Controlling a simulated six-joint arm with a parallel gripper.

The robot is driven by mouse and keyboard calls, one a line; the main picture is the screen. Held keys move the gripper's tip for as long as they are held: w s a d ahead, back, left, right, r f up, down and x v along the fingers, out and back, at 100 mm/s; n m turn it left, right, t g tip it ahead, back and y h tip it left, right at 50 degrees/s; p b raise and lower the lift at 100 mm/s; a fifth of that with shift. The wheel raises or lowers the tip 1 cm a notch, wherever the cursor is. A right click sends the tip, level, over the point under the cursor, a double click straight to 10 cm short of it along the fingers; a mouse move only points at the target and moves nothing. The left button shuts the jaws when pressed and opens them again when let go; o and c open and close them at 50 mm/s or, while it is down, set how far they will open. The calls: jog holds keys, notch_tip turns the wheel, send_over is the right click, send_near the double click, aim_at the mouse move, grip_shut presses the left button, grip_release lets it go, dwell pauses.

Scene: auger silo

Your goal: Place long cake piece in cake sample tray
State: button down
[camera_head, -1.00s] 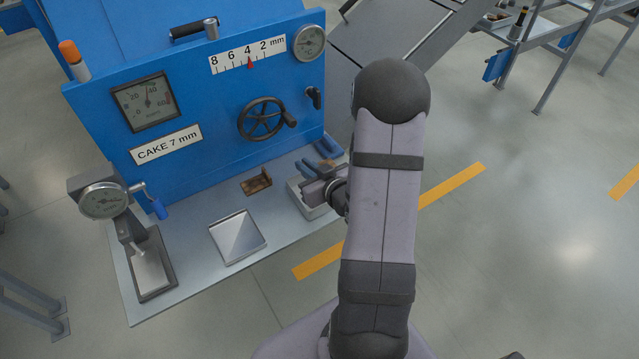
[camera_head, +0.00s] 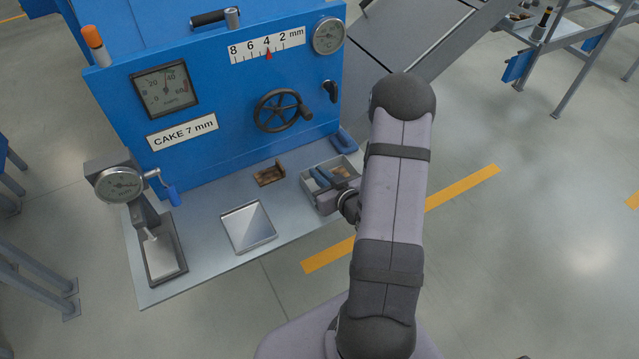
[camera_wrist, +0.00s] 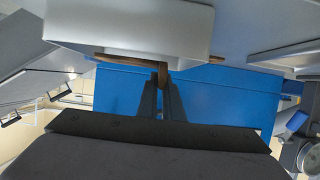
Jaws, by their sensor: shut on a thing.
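A light metal box-shaped tray (camera_head: 309,194) stands at the right end of the bench. Brown cake (camera_head: 341,172) shows within its outline; my wrist partly hides the tray. In the wrist view, the tray's pale wall (camera_wrist: 135,25) fills the upper part, with a brown strip along its rim. My gripper (camera_wrist: 163,82) is shut on a narrow brown cake piece (camera_wrist: 162,70) at the tray's rim. Whether that piece touches the tray or the strip, I cannot tell. My arm comes in from the right in the head view.
A flat shiny square plate (camera_head: 248,227) lies mid-bench, with a small brown object (camera_head: 269,174) behind it. A dial gauge stand (camera_head: 122,186) is at the left. The blue machine panel (camera_head: 220,95) with handwheel (camera_head: 281,111) rises behind. Bench lies bare between these.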

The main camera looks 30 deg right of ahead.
jog(key=shift+f, duration=2.1)
jog(key=shift+f, duration=0.15)
jog(key=c, duration=2.2)
grip_release()
